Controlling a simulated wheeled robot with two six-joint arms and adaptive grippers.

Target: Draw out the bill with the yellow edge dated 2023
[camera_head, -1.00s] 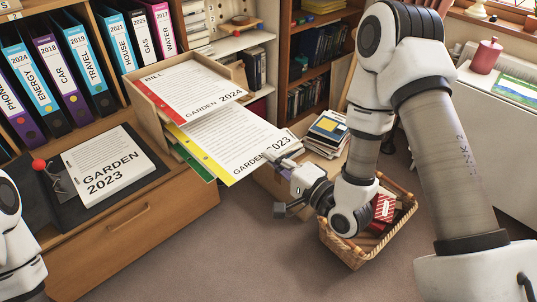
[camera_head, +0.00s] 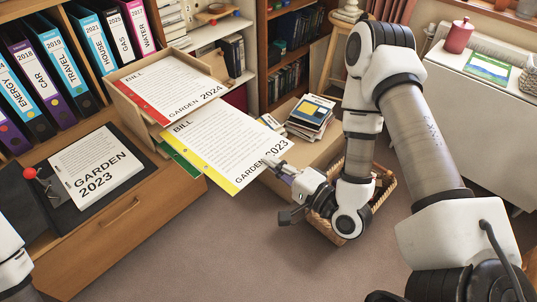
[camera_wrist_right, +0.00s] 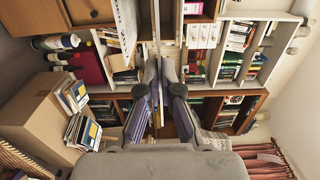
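The bill with the yellow edge (camera_head: 217,155), reading "BILL" and "GARDEN 2023", sticks far out of the wooden letter rack (camera_head: 140,115) in the head view, its heading showing. My right gripper (camera_head: 274,167) is at its right corner, by the date, and pinches the sheet. In the right wrist view the fingers (camera_wrist_right: 159,88) close on a thin edge-on sheet (camera_wrist_right: 158,50). A red-edged bill dated 2024 (camera_head: 172,88) lies on the level above. A green-edged sheet (camera_head: 182,160) shows below, mostly hidden. My left gripper is out of view.
Binders (camera_head: 60,60) stand behind. A cardboard box (camera_head: 300,148) with books (camera_head: 311,115) and a wicker basket (camera_head: 384,186) are beside my right arm. Open carpet lies in front.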

